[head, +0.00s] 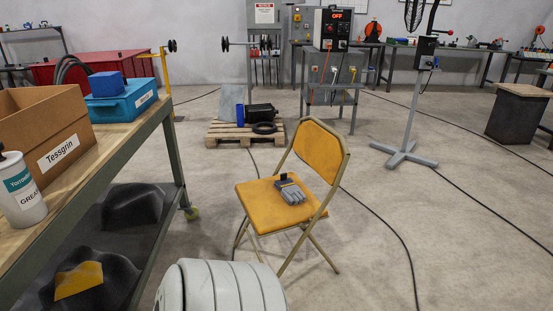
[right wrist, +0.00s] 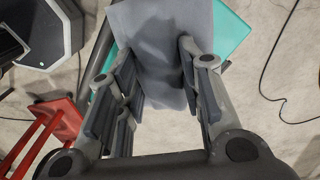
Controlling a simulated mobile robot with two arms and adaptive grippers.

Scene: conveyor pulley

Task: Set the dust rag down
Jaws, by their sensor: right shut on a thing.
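The dust rag (right wrist: 150,28), a flat blue-grey cloth, shows in the right wrist view between and beyond the fingers of my right gripper (right wrist: 162,78). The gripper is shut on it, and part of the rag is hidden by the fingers. A teal flat surface (right wrist: 232,38) shows behind the rag; I cannot tell whether they touch. I cannot make out the held rag in the head view. My left gripper is in neither view.
A workbench (head: 103,147) at left holds a cardboard box (head: 28,110) and a blue bin (head: 125,103). A red frame (right wrist: 55,125) and cable (right wrist: 268,75) show near the gripper. Cables cross the open floor.

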